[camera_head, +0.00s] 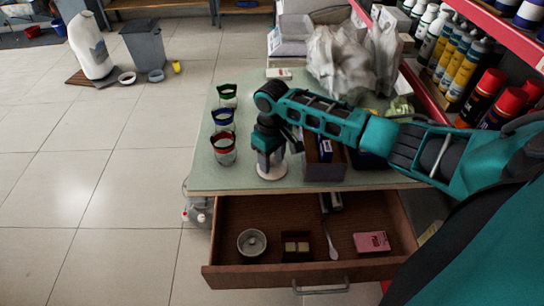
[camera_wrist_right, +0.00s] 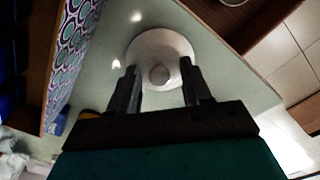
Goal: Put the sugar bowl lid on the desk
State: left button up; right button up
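The sugar bowl lid is a white round disc (camera_head: 271,173) with a small knob, lying on the pale green desk top (camera_head: 235,178) near its front edge. My right gripper (camera_head: 269,161) points down just above the lid. In the right wrist view the lid (camera_wrist_right: 158,48) shows with its knob between the two fingers. The right gripper (camera_wrist_right: 160,80) is open, with gaps between its fingers and the knob. My left gripper is not in view.
Several glasses with coloured rims (camera_head: 223,145) stand left of the gripper. A dark box (camera_head: 322,170) stands close on the right. The open drawer (camera_head: 285,272) below holds a round bowl (camera_head: 252,242), a small box, a spoon and a pink packet (camera_head: 371,242). Plastic bags (camera_head: 340,60) lie behind.

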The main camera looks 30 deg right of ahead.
aim_at(271, 160)
notch_tip(271, 160, up, 12)
jog(key=p, duration=0.2)
jog(key=a+f+t, duration=0.1)
jog(key=a+f, duration=0.1)
jog(key=f, duration=0.1)
jog(key=s+a+f+t+y, duration=0.1)
jog(key=a+f, duration=0.2)
jog(key=s+a+f+y, duration=0.1)
jog(key=a+f, duration=0.2)
jog(key=shift+s+a+f+n+t, duration=0.1)
jog(key=shift+s+f+n+t, duration=0.05)
jog(key=shift+f+n+t, duration=0.25)
jog(key=s+a+f+t+y, duration=0.1)
jog(key=s+a+f+t, duration=0.4)
jog(key=s+a+f, duration=0.15)
jog(key=s+d+r+m+t+h, duration=0.1)
jog(key=s+d+t, duration=0.1)
jog(key=s, duration=0.6)
jog(key=shift+s+d+r+t, duration=0.15)
jog(key=shift+d+r+t, duration=0.15)
jog(key=shift+d+t, duration=0.1)
